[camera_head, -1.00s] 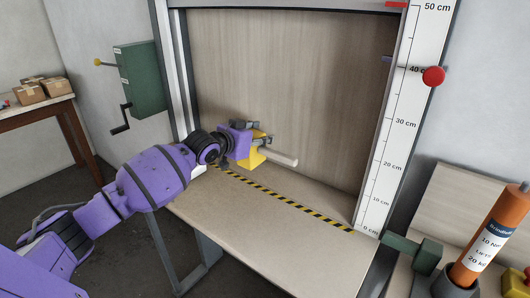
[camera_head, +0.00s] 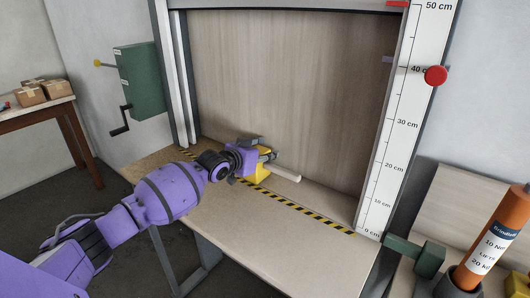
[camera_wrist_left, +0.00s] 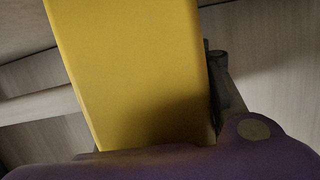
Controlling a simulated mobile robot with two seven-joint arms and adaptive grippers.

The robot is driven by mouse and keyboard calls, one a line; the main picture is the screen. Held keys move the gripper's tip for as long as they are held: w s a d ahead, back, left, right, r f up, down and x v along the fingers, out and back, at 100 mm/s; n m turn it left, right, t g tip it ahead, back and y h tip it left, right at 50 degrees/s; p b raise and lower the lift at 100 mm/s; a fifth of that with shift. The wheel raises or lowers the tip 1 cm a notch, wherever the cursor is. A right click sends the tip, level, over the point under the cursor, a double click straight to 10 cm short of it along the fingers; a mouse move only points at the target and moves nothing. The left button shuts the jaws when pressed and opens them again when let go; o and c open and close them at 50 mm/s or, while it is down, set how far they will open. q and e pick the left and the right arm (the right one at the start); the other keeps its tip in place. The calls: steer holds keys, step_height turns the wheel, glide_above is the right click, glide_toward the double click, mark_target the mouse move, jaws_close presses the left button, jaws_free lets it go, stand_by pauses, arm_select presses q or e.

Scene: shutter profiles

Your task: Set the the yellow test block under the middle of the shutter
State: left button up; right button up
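The yellow test block (camera_head: 262,177) is in my left gripper (camera_head: 262,156), with a pale round rod (camera_head: 287,174) sticking out to its right. The block is just behind the striped line, left of the middle of the opening. I cannot tell whether it touches the bench. In the left wrist view the block (camera_wrist_left: 135,70) fills the middle, with a dark finger (camera_wrist_left: 222,85) against its right side. The other finger is hidden. The shutter's grey lower edge (camera_head: 290,5) is high at the top of the opening. My right gripper is out of view.
The black-and-yellow striped line (camera_head: 300,211) crosses the bench (camera_head: 255,230), which is clear in front. A centimetre scale (camera_head: 385,150) with a red knob (camera_head: 436,76) stands right. An orange cylinder (camera_head: 495,235) stands lower right. A green crank box (camera_head: 140,80) is left.

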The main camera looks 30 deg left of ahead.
arm_select(q)
steer(key=o, duration=0.4)
steer(key=shift+o, duration=0.2)
steer(key=shift+r, duration=0.15)
steer(key=p+v, duration=0.1)
steer(key=v, duration=1.1)
steer(key=shift+a, duration=0.1)
